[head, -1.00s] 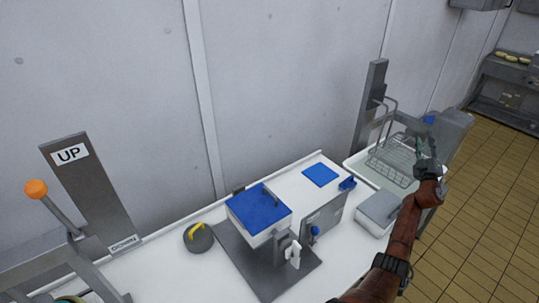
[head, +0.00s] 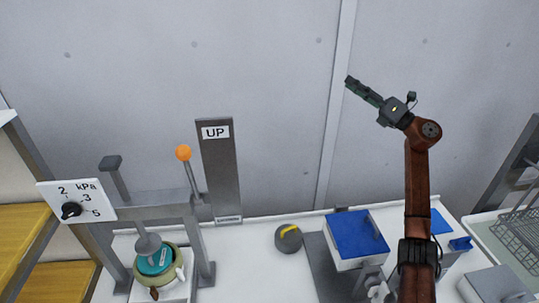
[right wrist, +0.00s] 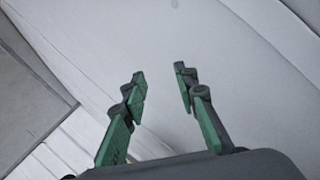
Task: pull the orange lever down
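The orange lever (head: 184,153) has a round orange knob on a thin grey rod that slants up from a metal frame. It stands raised, beside the grey upright plate (head: 219,172) with the "UP" label at its top. A second label at the plate's foot is too small to read now. My right gripper (head: 357,85) is raised in front of the wall, to the right of the lever and well apart from it. In the right wrist view its two green fingers (right wrist: 159,72) are apart with nothing between them. My left gripper is not in view.
A kPa dial (head: 76,204) is at left. A teal-topped pot (head: 157,262) sits under the press frame. A dark round weight (head: 288,239) and a blue-topped box (head: 356,235) stand on the white counter. A wire basket (head: 518,233) is at far right.

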